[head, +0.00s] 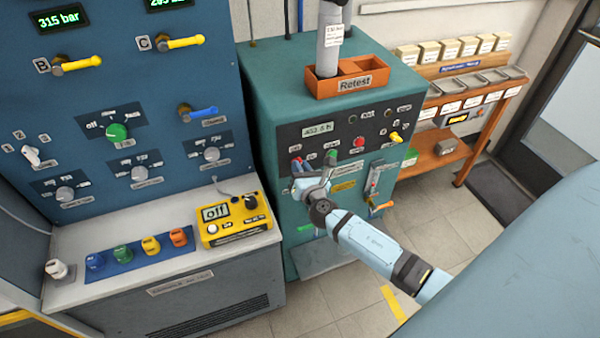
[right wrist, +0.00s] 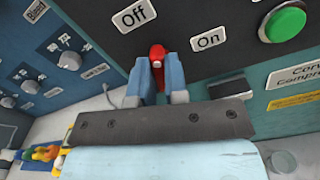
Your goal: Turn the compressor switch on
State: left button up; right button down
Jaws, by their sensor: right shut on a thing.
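The compressor switch is a small red lever (right wrist: 157,52) on the dark panel of the green cabinet (head: 262,95), below and between the "Off" label (right wrist: 134,13) and the "On" label (right wrist: 207,40). My right gripper (right wrist: 157,78) is at the switch, with one blue finger on each side of the red lever, shut on it. In the head view the right gripper (head: 300,170) reaches the left part of this panel and mostly hides the lever. Which label the lever points to is hard to tell. My left gripper is in neither view.
A green button (right wrist: 285,24) sits right of "On". On the same cabinet are a red button (head: 359,142), a yellow lever (head: 396,137) and an orange "Retest" tray (head: 375,82) on top. A yellow "off" device (head: 234,226) stands on the bench at left.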

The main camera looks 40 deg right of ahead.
jog(key=shift+d+f+m+b, duration=0.15)
jog(key=shift+m+b, duration=1.75)
jog(key=shift+m, duration=1.75)
jog(key=shift+f+m+b, duration=0.15)
jog(key=shift+m+b, duration=1.7)
jog(key=shift+m, duration=1.8)
jog(key=c, duration=1.1)
grip_release()
jog(key=shift+c, duration=0.2)
jog(key=shift+s, duration=0.2)
